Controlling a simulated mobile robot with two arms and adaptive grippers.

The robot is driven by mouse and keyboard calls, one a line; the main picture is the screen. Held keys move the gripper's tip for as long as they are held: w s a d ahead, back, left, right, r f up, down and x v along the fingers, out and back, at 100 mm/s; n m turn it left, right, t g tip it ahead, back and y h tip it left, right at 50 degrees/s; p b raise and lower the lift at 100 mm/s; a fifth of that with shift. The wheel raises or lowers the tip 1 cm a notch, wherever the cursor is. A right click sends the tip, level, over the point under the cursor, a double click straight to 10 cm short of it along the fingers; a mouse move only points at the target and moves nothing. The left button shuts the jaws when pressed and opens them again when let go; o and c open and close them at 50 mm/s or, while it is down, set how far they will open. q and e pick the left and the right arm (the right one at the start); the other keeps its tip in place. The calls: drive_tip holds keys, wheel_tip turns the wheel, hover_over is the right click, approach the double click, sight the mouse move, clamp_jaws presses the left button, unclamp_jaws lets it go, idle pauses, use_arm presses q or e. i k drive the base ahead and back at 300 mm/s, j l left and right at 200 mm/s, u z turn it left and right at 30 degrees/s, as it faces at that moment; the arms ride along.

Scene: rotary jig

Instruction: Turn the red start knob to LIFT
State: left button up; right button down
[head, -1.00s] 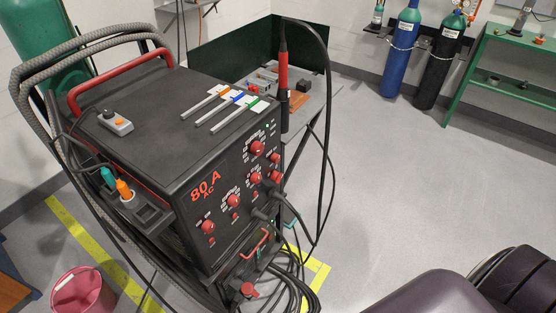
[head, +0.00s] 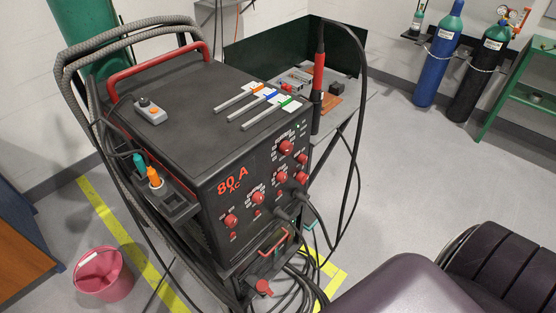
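The black welding machine (head: 190,130) stands in the middle of the head view, its front panel facing right and toward me. Nothing touches the knobs.
Cables (head: 300,275) hang and coil before the machine's lower front. A torch with a red handle (head: 318,75) stands at its far right corner. A pink bucket (head: 103,275) is on the floor at left. Grey floor (head: 400,160) is open to the right.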

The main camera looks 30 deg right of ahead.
sight(302, 159)
drive_tip(key=l+u, duration=0.5)
drive_tip(key=l, duration=0.3)
drive_tip(key=k+l+u, duration=0.1)
drive_tip(key=l+u, duration=0.4)
drive_tip(key=l, duration=0.3)
